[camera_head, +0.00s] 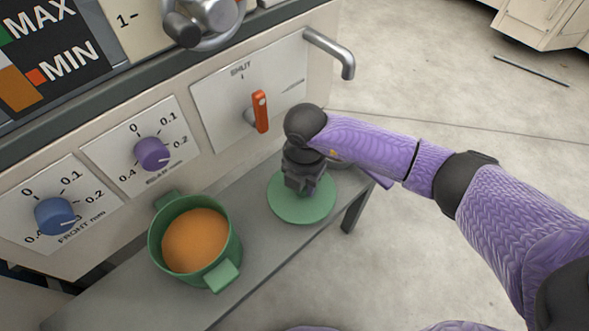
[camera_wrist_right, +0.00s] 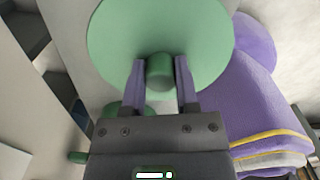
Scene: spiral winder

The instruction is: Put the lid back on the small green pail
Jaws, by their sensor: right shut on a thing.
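The small green pail (camera_head: 166,250) stands open and upright on the grey shelf, with orange contents (camera_head: 195,240) inside and a green handle on either side. The round, flat green lid (camera_head: 318,206) is to the right of the pail, apart from it. My right gripper (camera_head: 303,188) is above the lid, pointing down. In the right wrist view, its fingers (camera_wrist_right: 160,75) are shut on the lid's green knob (camera_wrist_right: 160,72), with the lid's disc (camera_wrist_right: 120,40) beyond. I cannot tell whether the lid touches the shelf. My left gripper is not in view.
The grey shelf (camera_head: 120,305) runs along the machine's front panel, which carries a blue knob (camera_head: 55,216), a purple knob (camera_head: 152,153) and an orange lever (camera_head: 261,112). A bent metal pipe (camera_head: 333,52) juts out at upper right. Open floor lies to the right.

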